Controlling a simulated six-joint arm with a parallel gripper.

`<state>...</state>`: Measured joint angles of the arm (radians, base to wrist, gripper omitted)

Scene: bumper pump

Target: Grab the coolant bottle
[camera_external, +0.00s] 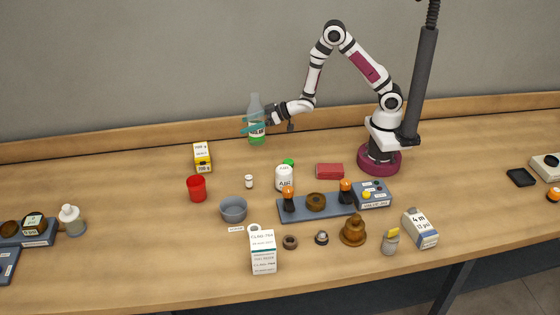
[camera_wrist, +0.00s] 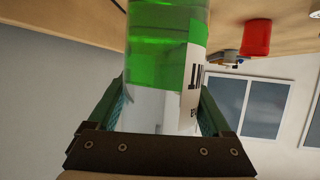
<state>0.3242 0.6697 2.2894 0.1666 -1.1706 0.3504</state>
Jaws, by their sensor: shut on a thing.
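The coolant bottle (camera_external: 256,120) is clear, with green liquid in its lower part and a white label. It is upright at the back of the table, near the wooden back ledge. My gripper (camera_external: 252,125) is shut around its middle from the right side, with teal fingers on either side of it. In the wrist view the bottle (camera_wrist: 165,50) fills the space between the fingers of my gripper (camera_wrist: 160,105), and its green liquid and part of the label show. I cannot tell whether its base touches the table.
A white jar (camera_external: 285,178), a grey bowl (camera_external: 233,209) and a blue-grey pump block (camera_external: 330,203) are in front. The table left of the bottle along the ledge is clear.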

